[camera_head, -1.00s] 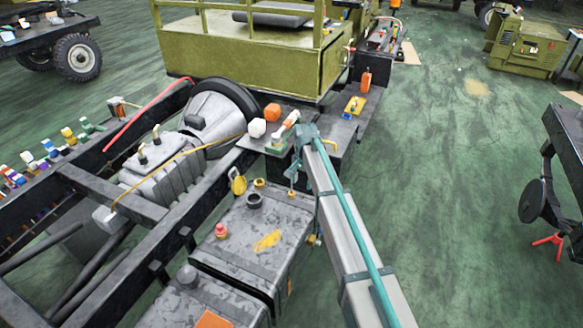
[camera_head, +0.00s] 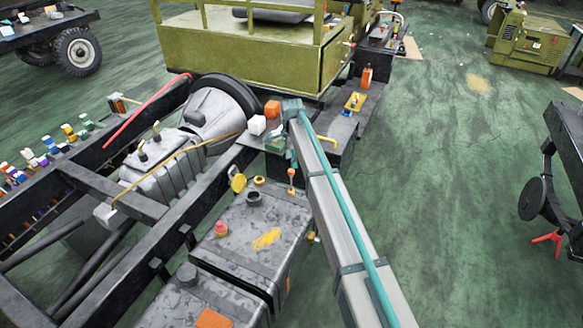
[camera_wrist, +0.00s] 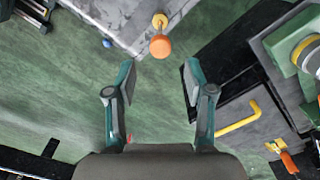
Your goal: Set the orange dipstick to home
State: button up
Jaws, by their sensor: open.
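The orange dipstick (camera_head: 291,173) stands at the far right corner of the grey tank (camera_head: 238,222) in the head view, with a thin stem below its orange top. In the wrist view its round orange top (camera_wrist: 160,47) lies just beyond the fingertips, roughly centred between them. A yellow collar (camera_wrist: 160,19) shows beside it at the tank's corner. My gripper (camera_wrist: 159,75) is open and empty, its two teal fingers apart and not touching the dipstick.
A black ledge with a yellow handle (camera_wrist: 237,121) lies right of my gripper in the wrist view. A yellow cap (camera_head: 238,183) is on the tank's far edge.

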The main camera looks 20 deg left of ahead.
aim_at(291, 170)
jog(key=shift+f+p, duration=0.45)
jog(key=shift+f, duration=2.25)
jog(key=shift+c, duration=0.2)
grip_shut()
